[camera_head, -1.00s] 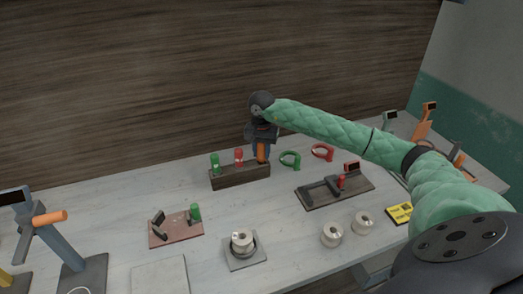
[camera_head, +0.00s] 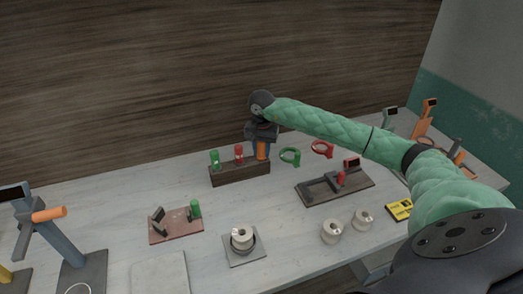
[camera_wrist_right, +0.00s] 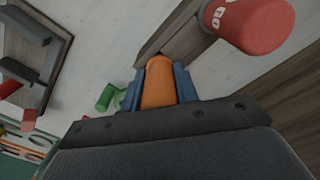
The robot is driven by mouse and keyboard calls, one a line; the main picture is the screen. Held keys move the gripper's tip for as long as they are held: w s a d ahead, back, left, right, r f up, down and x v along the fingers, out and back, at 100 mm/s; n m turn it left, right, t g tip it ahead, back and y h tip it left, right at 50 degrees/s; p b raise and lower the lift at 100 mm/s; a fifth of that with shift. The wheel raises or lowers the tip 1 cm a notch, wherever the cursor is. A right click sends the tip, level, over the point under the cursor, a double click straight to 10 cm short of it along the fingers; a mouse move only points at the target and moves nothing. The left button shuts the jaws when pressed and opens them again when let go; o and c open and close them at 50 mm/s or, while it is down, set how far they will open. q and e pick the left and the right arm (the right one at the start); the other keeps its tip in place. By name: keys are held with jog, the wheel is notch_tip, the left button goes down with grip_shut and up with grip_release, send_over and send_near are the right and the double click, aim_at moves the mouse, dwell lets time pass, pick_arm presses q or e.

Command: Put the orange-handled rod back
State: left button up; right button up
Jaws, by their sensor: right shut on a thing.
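The orange-handled rod (camera_head: 262,151) stands upright at the right end of a dark wooden rack (camera_head: 240,175), beside a red-handled rod (camera_head: 239,153) and a green-handled rod (camera_head: 215,158). My right gripper (camera_head: 262,146) comes from above and is shut on the orange handle. In the right wrist view the orange handle (camera_wrist_right: 158,84) sits between the blue fingers (camera_wrist_right: 160,88), with the rack (camera_wrist_right: 172,38) just beyond and the red handle (camera_wrist_right: 250,22) at upper right. The rod's lower end is hidden, so I cannot tell how deep it sits. My left gripper is not in view.
Green (camera_head: 290,156) and red (camera_head: 322,149) rings lie right of the rack. A dark fixture (camera_head: 320,194) stands front right, a pink board (camera_head: 170,230) front left. Several white spools, one on a grey plate (camera_head: 244,254), stand nearer. A wall rises behind the rack.

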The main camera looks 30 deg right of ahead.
jog(key=shift+f, duration=0.1)
jog(key=o, duration=1.1)
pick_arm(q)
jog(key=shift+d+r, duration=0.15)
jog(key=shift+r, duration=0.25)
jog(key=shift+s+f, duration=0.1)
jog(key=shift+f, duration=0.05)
pick_arm(e)
jog(key=shift+r+p, duration=0.35)
jog(key=shift+r, duration=0.15)
notch_tip(320, 180, up, 12)
jog(key=b, duration=0.5)
jog(key=shift+f, duration=0.2)
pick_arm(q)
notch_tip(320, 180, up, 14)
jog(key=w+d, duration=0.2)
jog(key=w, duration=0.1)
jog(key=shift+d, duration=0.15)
